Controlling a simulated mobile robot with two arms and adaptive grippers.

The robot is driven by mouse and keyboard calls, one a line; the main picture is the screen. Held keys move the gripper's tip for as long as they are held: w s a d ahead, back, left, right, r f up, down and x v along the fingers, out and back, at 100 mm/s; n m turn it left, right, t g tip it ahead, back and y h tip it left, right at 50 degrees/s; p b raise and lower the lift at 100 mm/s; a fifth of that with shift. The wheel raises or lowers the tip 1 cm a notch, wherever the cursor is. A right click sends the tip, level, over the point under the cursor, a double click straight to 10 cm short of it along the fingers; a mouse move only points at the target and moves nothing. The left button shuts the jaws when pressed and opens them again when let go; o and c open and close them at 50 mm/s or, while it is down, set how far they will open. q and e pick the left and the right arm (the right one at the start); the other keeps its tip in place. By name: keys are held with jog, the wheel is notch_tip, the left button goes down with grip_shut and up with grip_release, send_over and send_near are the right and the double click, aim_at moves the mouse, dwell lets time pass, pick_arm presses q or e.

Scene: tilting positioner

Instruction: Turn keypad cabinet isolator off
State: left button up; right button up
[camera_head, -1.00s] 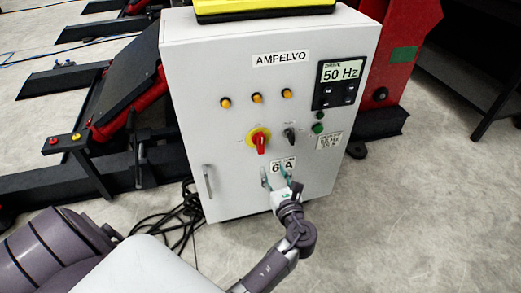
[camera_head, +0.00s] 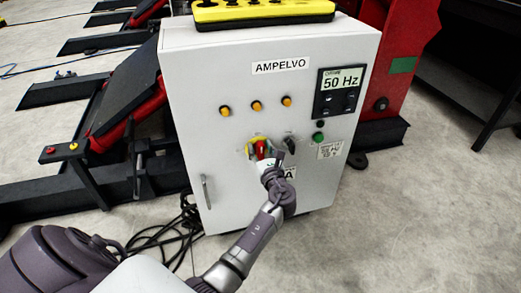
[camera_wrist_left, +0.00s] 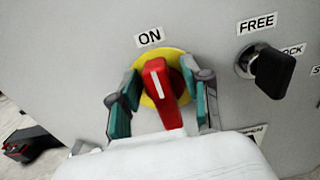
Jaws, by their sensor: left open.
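The grey keypad cabinet (camera_head: 225,75) stands ahead with its door facing me. Its red isolator handle (camera_head: 261,149) sits on a yellow disc on the door. In the left wrist view the handle (camera_wrist_left: 157,82) has its white mark pointing up towards the ON label (camera_wrist_left: 149,37), on the yellow disc (camera_wrist_left: 174,57). My left gripper (camera_head: 264,157) is at the isolator. In the left wrist view its fingers (camera_wrist_left: 163,103) are open, one on each side of the red handle, with gaps visible. The disc's lower part is hidden. My right gripper is not in view.
A black selector knob (camera_wrist_left: 271,71) under the FREE label is close to the right of the isolator. Several orange lamps (camera_head: 256,106) and a 50 Hz display (camera_head: 342,80) are higher on the door. A door handle (camera_head: 205,192) stands out at lower left. Black cables (camera_head: 180,228) lie on the floor.

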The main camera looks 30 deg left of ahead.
pick_arm(q)
jog(key=shift+c, duration=0.3)
grip_shut()
